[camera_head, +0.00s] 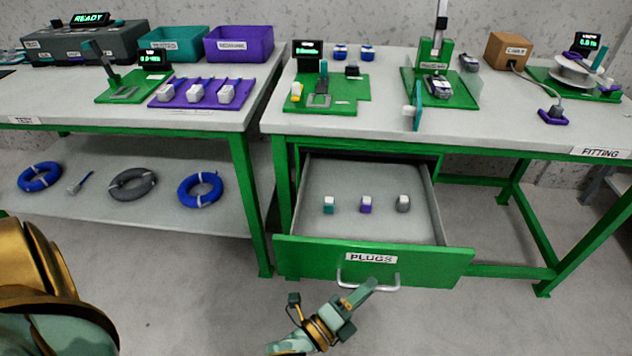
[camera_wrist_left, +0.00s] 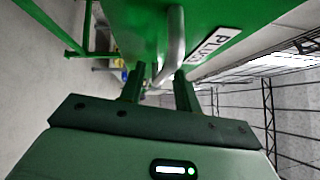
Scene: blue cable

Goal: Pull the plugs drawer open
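The green plugs drawer (camera_head: 300,258) stands pulled out from under the fitting bench, its grey inside showing. It holds a teal plug (camera_head: 328,205), a purple plug (camera_head: 365,205) and a grey plug (camera_head: 403,203). Its front carries a PLUGS label and a silver bar handle (camera_head: 368,286). My right gripper is not in view.
The fitting bench (camera_head: 500,130) above carries green fixtures, a brown box and a cable reel. The test bench (camera_head: 190,118) at left has bins on top and cable coils on its lower shelf. A green bench leg (camera_head: 250,200) stands left of the drawer. Floor in front is clear.

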